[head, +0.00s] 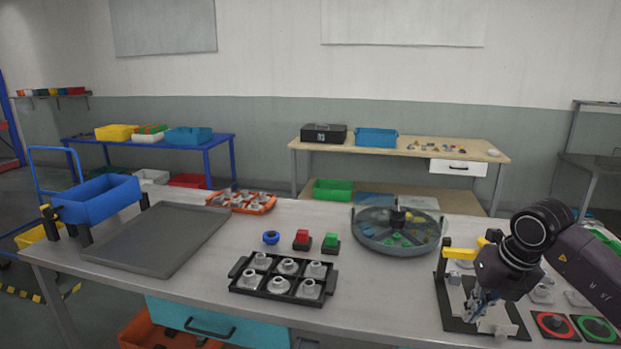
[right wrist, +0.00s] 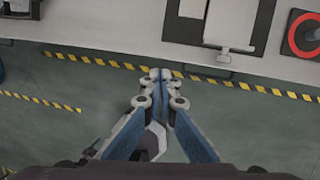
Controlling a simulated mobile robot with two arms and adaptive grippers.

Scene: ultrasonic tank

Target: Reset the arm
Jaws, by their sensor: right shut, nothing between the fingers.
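My right arm (head: 590,265) comes in from the right in the head view. Its gripper (head: 472,312) points down over the front right of the table, in front of a black-based fixture (head: 455,323) with yellow parts. In the right wrist view the gripper (right wrist: 160,73) has its fingertips together with nothing between them. They appear against the table's front edge and the floor. My left gripper does not show.
The metal table (head: 190,285) holds a grey tray (head: 155,240), a black rack (head: 235,284) of metal parts, a round dish (head: 395,249), red (head: 302,237) and green (head: 331,240) buttons. Red-ringed (head: 551,322) and green-ringed (head: 597,328) pads lie right of the fixture.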

